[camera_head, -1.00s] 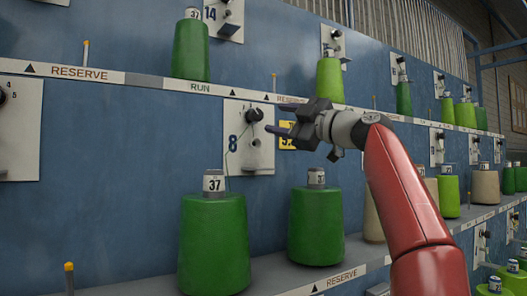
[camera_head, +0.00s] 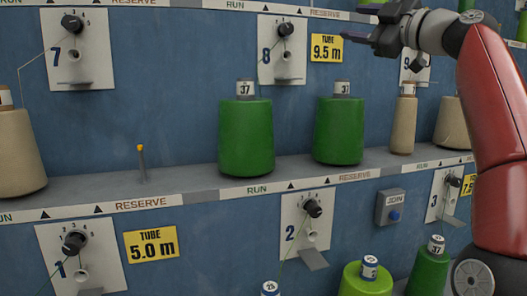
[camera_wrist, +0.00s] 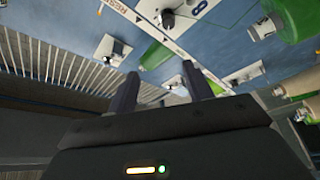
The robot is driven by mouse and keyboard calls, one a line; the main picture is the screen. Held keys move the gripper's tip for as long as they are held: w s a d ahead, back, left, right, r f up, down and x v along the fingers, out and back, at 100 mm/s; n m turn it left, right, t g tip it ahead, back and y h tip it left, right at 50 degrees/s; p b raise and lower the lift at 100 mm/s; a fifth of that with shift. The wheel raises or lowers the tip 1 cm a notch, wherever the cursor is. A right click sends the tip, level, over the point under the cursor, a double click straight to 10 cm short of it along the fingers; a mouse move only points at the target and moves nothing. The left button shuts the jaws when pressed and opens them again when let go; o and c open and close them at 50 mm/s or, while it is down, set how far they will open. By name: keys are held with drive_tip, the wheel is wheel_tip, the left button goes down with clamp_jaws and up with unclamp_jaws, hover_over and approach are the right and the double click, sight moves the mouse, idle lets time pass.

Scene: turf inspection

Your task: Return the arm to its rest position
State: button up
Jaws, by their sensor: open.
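My red arm (camera_head: 495,110) rises along the right side of the head view. My gripper (camera_head: 352,35) is at the top right, pointing left, in front of the blue creel wall and close to the yellow 9.5 m tube sign (camera_head: 326,47). In the wrist view my gripper (camera_wrist: 160,82) shows two dark fingers spread apart with nothing between them. The gripper holds nothing and is apart from the cones.
Two green cones (camera_head: 246,137) (camera_head: 339,130) stand on the middle shelf, with a beige cone (camera_head: 403,125) to their right. Another beige cone (camera_head: 18,150) is at far left. Dial plate 8 (camera_head: 283,50) is left of the sign. A blue-button join box (camera_head: 391,207) sits below.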

drive_tip(key=a+f+m+g+h, duration=0.3)
drive_tip(key=a+f, duration=0.6)
drive_tip(key=a, duration=0.3)
drive_tip(key=s+a+f+m+g+h, duration=0.2)
drive_tip(key=s+a+f+m+h, duration=0.15)
drive_tip(key=f, duration=0.65)
drive_tip(key=s+d+f+m+g+h, duration=0.2)
drive_tip(key=s+d+f+m, duration=0.1)
drive_tip(key=s+f, duration=0.6)
drive_tip(key=s+d+f+m+g+h+p, duration=0.1)
drive_tip(key=s+d+f+m, duration=0.3)
drive_tip(key=s+f, duration=0.5)
drive_tip(key=s+d+f+m+g+h, duration=0.2)
drive_tip(key=s+f, duration=0.8)
drive_tip(key=f, duration=0.6)
drive_tip(key=d+m+h, duration=0.1)
drive_tip(key=d+m, duration=0.1)
drive_tip(key=m, duration=0.1)
drive_tip(key=shift+f+g, duration=0.2)
drive_tip(key=shift+g, duration=0.2)
